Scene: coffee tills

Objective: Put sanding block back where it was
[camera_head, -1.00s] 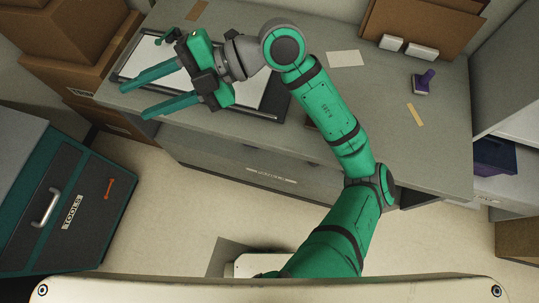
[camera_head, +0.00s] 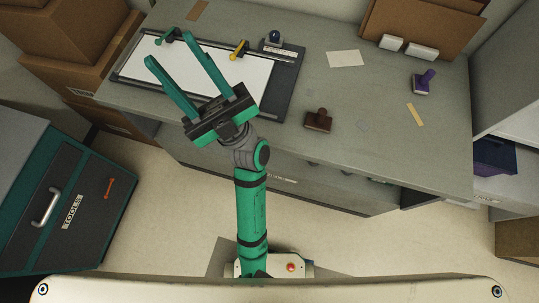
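My gripper (camera_head: 171,46) is open and empty, its two long green fingers spread above the white sheet on a dark-framed board (camera_head: 293,80). I cannot tell for sure which thing is the sanding block. A brown block with a round knob (camera_head: 318,120) stands on the grey worktop (camera_head: 365,90), right of the board and apart from my gripper. A purple knobbed block with a pale base (camera_head: 424,82) stands further right. Two white blocks (camera_head: 391,43) (camera_head: 422,51) lie at the back, by the brown panels.
A yellow-handled tool (camera_head: 239,49), a small green item (camera_head: 168,36) and a dark device with a blue top (camera_head: 275,38) are on the board. Cardboard boxes (camera_head: 70,40) stand left. A tool cabinet (camera_head: 70,205) stands on the floor at left. The right worktop has free room.

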